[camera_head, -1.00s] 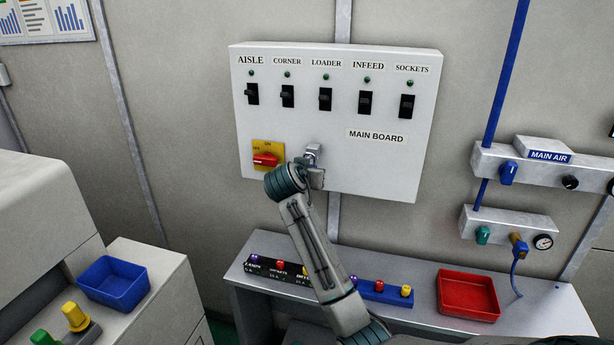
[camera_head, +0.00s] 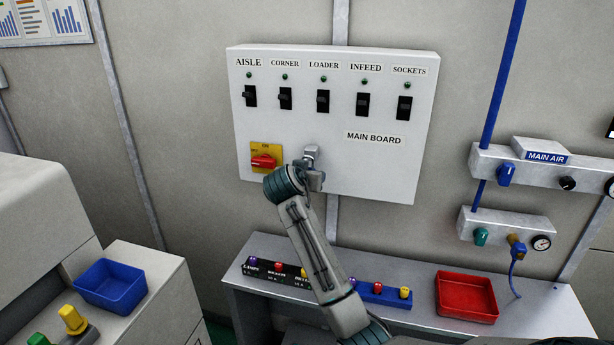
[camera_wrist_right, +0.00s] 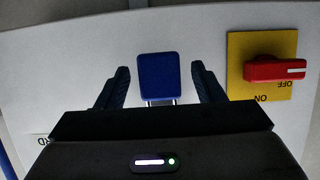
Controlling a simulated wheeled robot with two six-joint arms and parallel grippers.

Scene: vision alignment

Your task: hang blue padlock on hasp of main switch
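The main switch is a red rotary handle (camera_head: 263,161) on a yellow plate, its white mark on the OFF side in the right wrist view (camera_wrist_right: 275,70). The blue padlock (camera_wrist_right: 158,77) sits between the two dark fingers of my right gripper (camera_wrist_right: 163,88), with a visible gap on each side. Its shackle points down in that upside-down view, towards the gripper body. In the head view my right gripper (camera_head: 313,176) is at the board, right of the switch, below a small silver fitting (camera_head: 311,152). The padlock is hidden there. Whether its shackle passes through a hasp is hidden. My left gripper is out of view.
The white main board (camera_head: 390,180) carries several black breakers above. A shelf (camera_head: 400,320) below holds a black block (camera_head: 280,274), a blue block (camera_head: 383,294) and a red tray (camera_head: 467,297). A blue bin (camera_head: 110,287) stands left; air fittings (camera_head: 500,172) are right.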

